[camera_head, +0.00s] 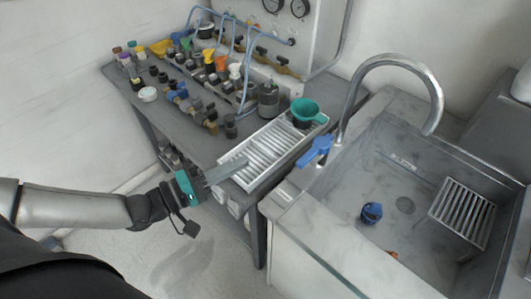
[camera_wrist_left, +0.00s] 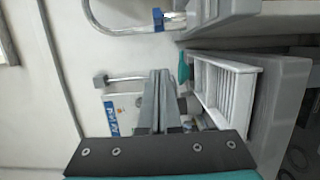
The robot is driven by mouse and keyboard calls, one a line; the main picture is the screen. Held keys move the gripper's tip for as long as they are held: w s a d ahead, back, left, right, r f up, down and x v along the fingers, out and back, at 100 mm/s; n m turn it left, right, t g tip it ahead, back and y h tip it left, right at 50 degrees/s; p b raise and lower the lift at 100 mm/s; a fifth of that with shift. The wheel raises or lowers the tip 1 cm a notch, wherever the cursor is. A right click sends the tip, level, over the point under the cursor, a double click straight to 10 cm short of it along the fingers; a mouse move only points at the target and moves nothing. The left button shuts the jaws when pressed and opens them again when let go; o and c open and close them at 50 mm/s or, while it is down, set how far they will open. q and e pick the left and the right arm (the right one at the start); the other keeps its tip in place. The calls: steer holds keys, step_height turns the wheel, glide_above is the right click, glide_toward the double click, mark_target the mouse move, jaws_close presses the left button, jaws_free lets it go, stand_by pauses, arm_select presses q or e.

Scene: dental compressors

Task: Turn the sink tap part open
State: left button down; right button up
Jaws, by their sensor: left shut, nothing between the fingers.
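The sink tap (camera_head: 392,58) is a chrome gooseneck at the back left of the sink, arching over the basin. Its blue lever handle (camera_head: 317,152) sits at the sink's left edge. In the left wrist view, a curved pipe (camera_wrist_left: 120,32) with a blue part (camera_wrist_left: 158,19) shows at the top, beyond the fingertips. My left gripper (camera_head: 238,163) is shut and empty, at the front end of the white rack, left of the handle and apart from it. Its closed fingers also show in the left wrist view (camera_wrist_left: 161,76). My right gripper is not in view.
A white slatted rack (camera_head: 296,154) with a green funnel (camera_head: 305,112) lies between my gripper and the tap. The grey bench (camera_head: 130,90) holds several fittings and blue hoses. The sink basin (camera_head: 350,205) holds a blue item (camera_head: 371,213) and a slatted grate (camera_head: 463,214).

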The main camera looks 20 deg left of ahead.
mark_target(315, 150)
arm_select(q)
steer(key=w+d, duration=0.6)
steer(key=d, duration=0.3)
steer(key=shift+w, duration=0.15)
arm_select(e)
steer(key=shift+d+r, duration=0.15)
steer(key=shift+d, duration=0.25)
arm_select(q)
steer(key=shift+d+r+p, duration=0.1)
steer(key=shift+p, duration=0.25)
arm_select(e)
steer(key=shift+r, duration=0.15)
